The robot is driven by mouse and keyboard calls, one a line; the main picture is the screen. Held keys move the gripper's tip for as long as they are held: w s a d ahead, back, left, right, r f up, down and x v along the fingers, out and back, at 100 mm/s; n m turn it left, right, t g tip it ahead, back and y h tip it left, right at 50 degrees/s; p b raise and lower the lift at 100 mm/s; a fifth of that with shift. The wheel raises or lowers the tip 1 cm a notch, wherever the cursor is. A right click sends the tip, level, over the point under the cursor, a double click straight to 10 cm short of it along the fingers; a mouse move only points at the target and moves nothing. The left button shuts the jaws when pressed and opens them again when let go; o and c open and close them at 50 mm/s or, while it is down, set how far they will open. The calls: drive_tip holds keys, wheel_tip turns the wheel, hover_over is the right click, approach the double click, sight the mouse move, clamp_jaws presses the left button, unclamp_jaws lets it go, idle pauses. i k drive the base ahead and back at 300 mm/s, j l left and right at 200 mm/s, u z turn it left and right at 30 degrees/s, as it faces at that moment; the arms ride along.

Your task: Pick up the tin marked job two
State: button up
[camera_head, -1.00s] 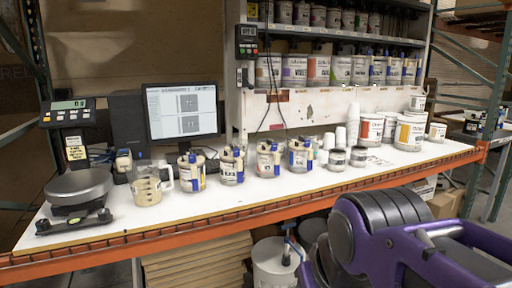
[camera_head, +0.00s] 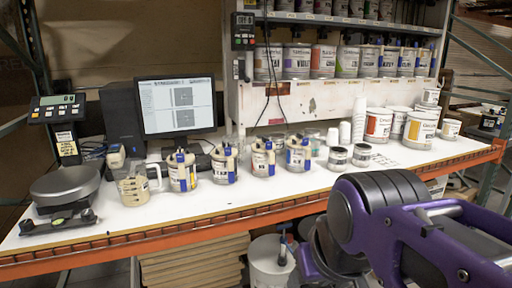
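Two small grey-lidded tins, a left one (camera_head: 338,159) and a right one (camera_head: 361,155), stand side by side on the white bench, right of centre. Their labels are too small to read. Several larger tins with blue and yellow parts stand in a row to their left, including one at the row's right end (camera_head: 299,154). I cannot tell which tin is marked job two. My purple and dark grey arm fills the lower right, in front of the bench. My gripper is not in view.
A scale (camera_head: 65,186), a clear jug (camera_head: 133,188) and a monitor (camera_head: 177,106) stand at the left. White cups (camera_head: 358,120) and larger tins (camera_head: 419,130) stand at the right. A loaded shelf (camera_head: 300,88) rises behind. The orange front beam (camera_head: 200,230) edges the bench.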

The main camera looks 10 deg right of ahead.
sight(362, 154)
drive_tip(key=i+l+u, duration=0.1)
drive_tip(key=l, duration=0.35)
drive_tip(key=i+l+u, duration=0.1)
drive_tip(key=i+l, duration=0.15)
drive_tip(key=l, duration=0.2)
drive_tip(key=i+l+u, duration=0.1)
drive_tip(key=l, duration=0.35)
drive_tip(key=i+l+u, duration=0.1)
drive_tip(key=i+l, duration=0.15)
drive_tip(key=l, duration=0.2)
drive_tip(key=i+l+u, duration=0.1)
drive_tip(key=l, duration=0.4)
drive_tip(key=i+l+u, duration=0.1)
drive_tip(key=l, duration=0.35)
drive_tip(key=i+l, duration=0.1)
drive_tip(key=l, duration=0.4)
drive_tip(key=k+l+u, duration=0.45)
drive_tip(key=k+l, duration=0.1)
drive_tip(key=i+z, duration=0.25)
drive_tip(key=i, duration=0.35)
